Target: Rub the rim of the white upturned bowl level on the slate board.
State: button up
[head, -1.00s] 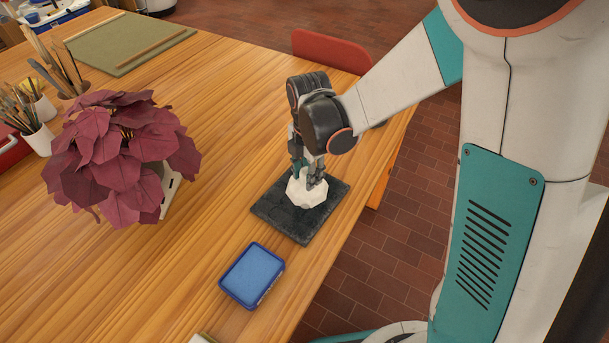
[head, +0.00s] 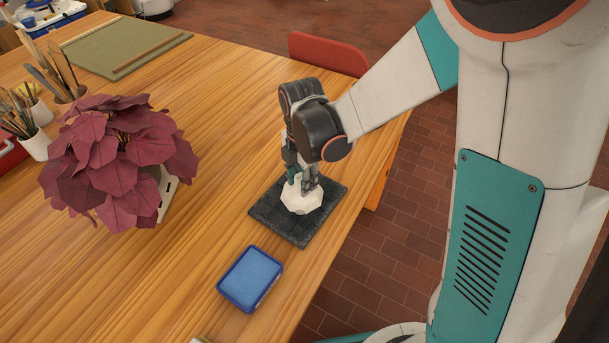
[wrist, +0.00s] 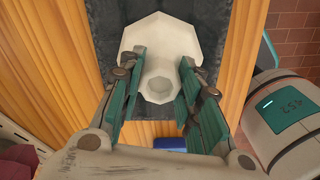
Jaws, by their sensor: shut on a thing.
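The white upturned bowl (head: 301,199) rests on the dark slate board (head: 268,213), with its foot upward. My gripper (head: 301,180) comes down from above and is shut on the bowl's foot. In the wrist view the bowl (wrist: 160,38) has a faceted outline, and my gripper's teal-padded fingers (wrist: 158,88) stand on either side of its foot. The slate (wrist: 108,22) shows around the bowl there. The bowl's rim faces down, and its contact with the slate is hidden.
A blue tray with a light blue pad (head: 250,278) lies on the table in front of the slate. A dark red leafy plant (head: 120,165) stands to the left. A red chair (head: 328,53) is at the table's far edge. Wood between plant and slate is clear.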

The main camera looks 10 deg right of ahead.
aim_at(290, 206)
jog(key=shift+s+a+r, duration=0.1)
jog(key=shift+s+a, duration=1.8)
jog(key=shift+s, duration=0.1)
jog(key=shift+w+d, duration=1.4)
jog(key=shift+w, duration=0.1)
jog(key=shift+r+p, duration=2.2)
jog(key=shift+r, duration=0.7)
jog(key=shift+f, duration=0.15)
jog(key=shift+f+b, duration=1.95)
jog(key=shift+f, duration=0.35)
jog(key=shift+f, duration=0.6)
